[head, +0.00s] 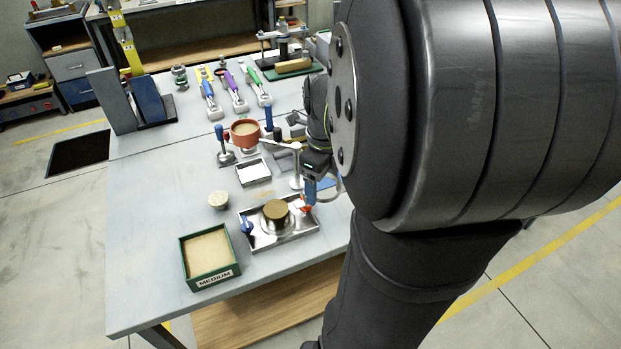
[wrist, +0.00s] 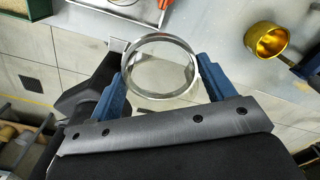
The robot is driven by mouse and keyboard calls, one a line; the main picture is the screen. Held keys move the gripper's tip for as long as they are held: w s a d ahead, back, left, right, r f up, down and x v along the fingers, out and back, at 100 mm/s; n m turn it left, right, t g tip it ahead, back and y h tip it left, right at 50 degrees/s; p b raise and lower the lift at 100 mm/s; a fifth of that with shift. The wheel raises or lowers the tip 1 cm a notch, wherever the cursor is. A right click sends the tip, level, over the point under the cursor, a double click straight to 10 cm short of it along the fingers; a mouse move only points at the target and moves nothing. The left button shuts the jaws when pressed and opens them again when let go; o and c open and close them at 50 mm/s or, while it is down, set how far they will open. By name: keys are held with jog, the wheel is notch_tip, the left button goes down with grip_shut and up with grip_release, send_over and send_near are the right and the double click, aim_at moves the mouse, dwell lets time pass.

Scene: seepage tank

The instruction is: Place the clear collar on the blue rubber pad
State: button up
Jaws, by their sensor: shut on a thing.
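The clear collar (wrist: 160,38) is a see-through ring with a bright rim in the wrist view. My gripper (wrist: 162,67) has its two blue fingers on opposite sides of the ring and is shut on it. Pale floor tiles show through and around the ring. In the head view my gripper (head: 311,188) is at the bench's right side, partly hidden by my arm. A blue patch (head: 329,183) beside it may be the blue rubber pad, but most is hidden. I cannot make out the pad in the wrist view.
A metal tray (head: 290,232) with a brass-coloured round piece (head: 276,211) stands close to my gripper. A green box of sand (head: 207,252), marked MEDIUM, is at the front. A red bowl (head: 245,133) and white tray (head: 253,172) stand behind.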

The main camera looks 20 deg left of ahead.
jog(key=w+d+f+n, duration=0.1)
jog(key=w+d+n, duration=0.15)
jog(key=w, duration=0.65)
jog(key=w+d+f+n, duration=0.15)
jog(key=w+d, duration=0.25)
jog(key=w, duration=0.4)
jog(key=a+f, duration=0.2)
jog(key=a, duration=0.1)
jog(key=w+a+f, duration=0.1)
jog(key=a+f, duration=0.1)
jog(key=a, duration=0.2)
jog(key=w+a+f, duration=0.1)
jog(key=a+f, duration=0.1)
jog(key=a, duration=0.2)
jog(key=shift+w+a, duration=0.15)
jog(key=shift+w, duration=0.05)
jog(key=shift+f, duration=1.95)
jog(key=shift+f, duration=0.15)
jog(key=o, duration=1)
jog(key=shift+o, duration=0.2)
